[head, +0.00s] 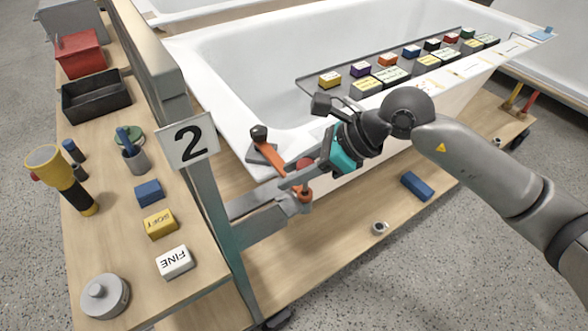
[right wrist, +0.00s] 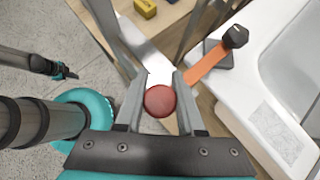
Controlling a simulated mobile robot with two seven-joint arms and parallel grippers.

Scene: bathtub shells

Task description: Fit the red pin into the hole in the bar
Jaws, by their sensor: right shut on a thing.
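The red pin (head: 305,163) is between the fingers of my right gripper (head: 297,178), which is shut on it. In the right wrist view the pin's round red head (right wrist: 160,101) sits between the two fingertips (right wrist: 158,92). The grey metal bar (head: 258,197) runs from the post with the "2" sign towards the tub, close to the gripper. The bar also shows in the right wrist view (right wrist: 150,58), just beyond the pin. The hole is hidden, and I cannot tell whether the pin's shank is in it. My left gripper is not clearly in view.
An orange lever (head: 268,152) with a dark knob is on the tub's (head: 230,60) corner, close to the gripper. Blocks and labels line the tub rim. The left bench holds a black tray (head: 95,97), a yellow torch and several blocks. A blue block (head: 417,186) lies below.

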